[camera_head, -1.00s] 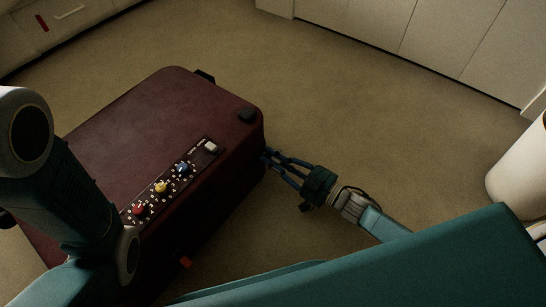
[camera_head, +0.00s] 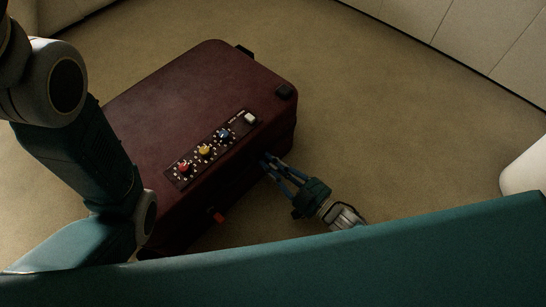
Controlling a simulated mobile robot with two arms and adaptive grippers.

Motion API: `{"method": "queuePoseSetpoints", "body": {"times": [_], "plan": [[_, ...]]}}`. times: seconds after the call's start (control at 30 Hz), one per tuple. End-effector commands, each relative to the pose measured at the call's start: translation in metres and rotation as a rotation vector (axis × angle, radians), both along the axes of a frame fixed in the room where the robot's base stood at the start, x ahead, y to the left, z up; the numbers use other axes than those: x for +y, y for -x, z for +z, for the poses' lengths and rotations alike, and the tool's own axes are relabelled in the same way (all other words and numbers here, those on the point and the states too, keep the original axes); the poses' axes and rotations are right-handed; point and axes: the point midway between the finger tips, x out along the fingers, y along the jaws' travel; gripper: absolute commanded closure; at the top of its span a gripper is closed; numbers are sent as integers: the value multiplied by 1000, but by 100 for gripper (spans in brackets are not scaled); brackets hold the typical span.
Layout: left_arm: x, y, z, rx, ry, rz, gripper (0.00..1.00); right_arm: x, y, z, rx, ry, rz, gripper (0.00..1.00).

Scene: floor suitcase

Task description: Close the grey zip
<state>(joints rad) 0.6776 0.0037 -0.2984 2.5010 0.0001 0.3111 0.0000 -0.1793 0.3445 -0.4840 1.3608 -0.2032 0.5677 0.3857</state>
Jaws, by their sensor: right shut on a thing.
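A dark red suitcase (camera_head: 180,95) lies on the floor left of centre. My right gripper (camera_head: 264,160) is at its near long side, a little in from the right corner. Its fingers are shut at the side seam, on what appears to be the grey zip, whose pull is hidden by the fingertips. A small red tab (camera_head: 218,217) shows further left along the same side. My left arm crosses the left of the view, and my left gripper is out of view.
A panel (camera_head: 212,148) with red, yellow, blue and white knobs sits on the suitcase top. Bare carpet (camera_head: 400,150) lies to the right. Pale cabinets (camera_head: 480,35) stand at the back right, and a white rounded object (camera_head: 525,170) at the right edge.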

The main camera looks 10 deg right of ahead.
Motion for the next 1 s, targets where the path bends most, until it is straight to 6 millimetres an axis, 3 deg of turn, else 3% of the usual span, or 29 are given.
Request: {"method": "queuePoseSetpoints", "body": {"times": [0.27,0.3,0.4,0.77,1.0], "plan": [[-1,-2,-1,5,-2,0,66,4,6,-4,7,3,10,100],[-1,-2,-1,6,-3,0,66,4,6,-5,7,3,11,84],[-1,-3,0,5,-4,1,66,4,6,-4,6,2,10,66],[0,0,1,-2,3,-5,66,0,7,-2,2,0,6,66],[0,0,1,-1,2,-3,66,-25,39,-3,5,3,7,66]]}}
